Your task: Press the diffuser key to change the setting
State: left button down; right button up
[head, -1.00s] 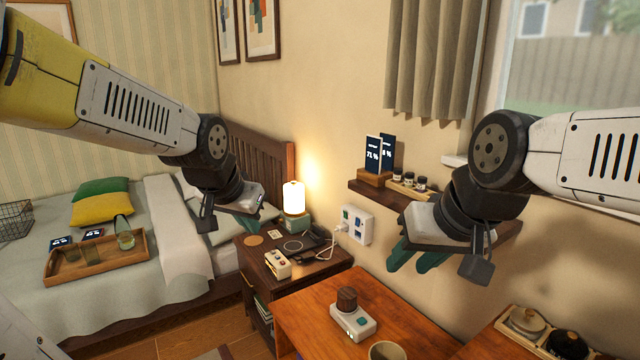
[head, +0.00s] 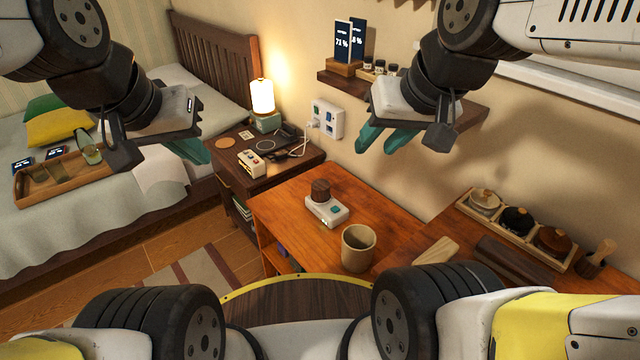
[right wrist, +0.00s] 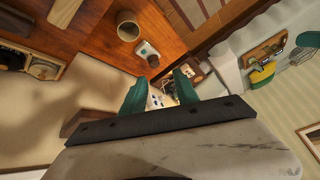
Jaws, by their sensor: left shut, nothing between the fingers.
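The diffuser (head: 326,209) is a small white base with a brown round top and a teal key (head: 336,210) on its upper face. It stands upright on the orange wooden table (head: 280,215). It also shows small in the right wrist view (right wrist: 148,54). My left gripper (head: 198,153) is shut and empty, up and left of the diffuser, over the bed and nightstand side. My right gripper (head: 382,140) is open and empty, above and right of the diffuser, with its teal fingers apart. Neither gripper touches the diffuser.
A beige cup (head: 358,248) stands close to the diffuser on its near right. A tray of lidded jars (head: 515,222) is at the right. The nightstand (head: 230,180) with a lit lamp (head: 263,97) is behind left. A wall shelf (head: 340,78) sits near my right gripper.

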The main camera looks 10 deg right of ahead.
grip_shut()
dwell(1.6)
